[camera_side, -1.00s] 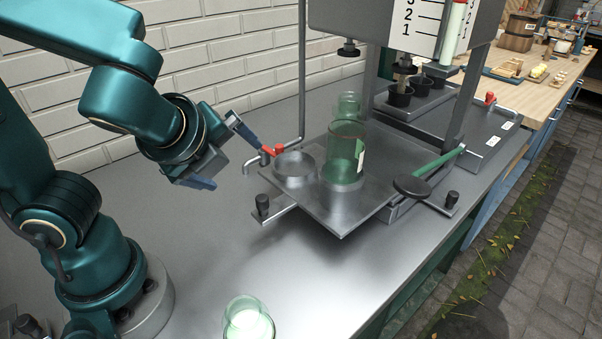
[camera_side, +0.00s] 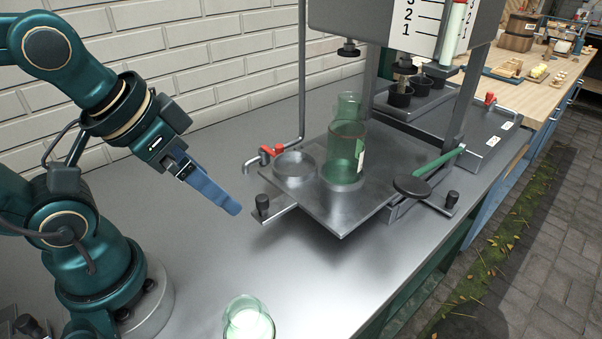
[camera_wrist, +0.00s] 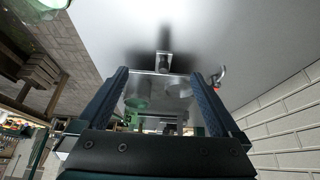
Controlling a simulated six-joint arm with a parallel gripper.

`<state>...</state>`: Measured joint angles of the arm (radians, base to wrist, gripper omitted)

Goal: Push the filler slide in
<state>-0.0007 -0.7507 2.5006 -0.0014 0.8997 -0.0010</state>
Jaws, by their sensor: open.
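The filler slide is a flat metal plate (camera_side: 338,215) in the side view, sticking out in front of the filler. A green glass bottle (camera_side: 345,153) stands upright on it, beside an empty round metal holder (camera_side: 294,166). A black knob (camera_side: 262,203) stands at its left corner and a black round pad (camera_side: 411,187) at its right. My gripper (camera_side: 232,208) is left of the plate, apart from it, over the bench. In the wrist view my gripper (camera_wrist: 165,75) is open and empty, with the slide's front (camera_wrist: 163,62) and the bottle (camera_wrist: 137,101) beyond it.
A second green bottle (camera_side: 248,322) stands on the bench at the front. A tap with a red handle (camera_side: 268,154) is left of the slide by a vertical pipe. The bench between my arm and the slide is clear. A brick wall (camera_side: 180,60) runs behind.

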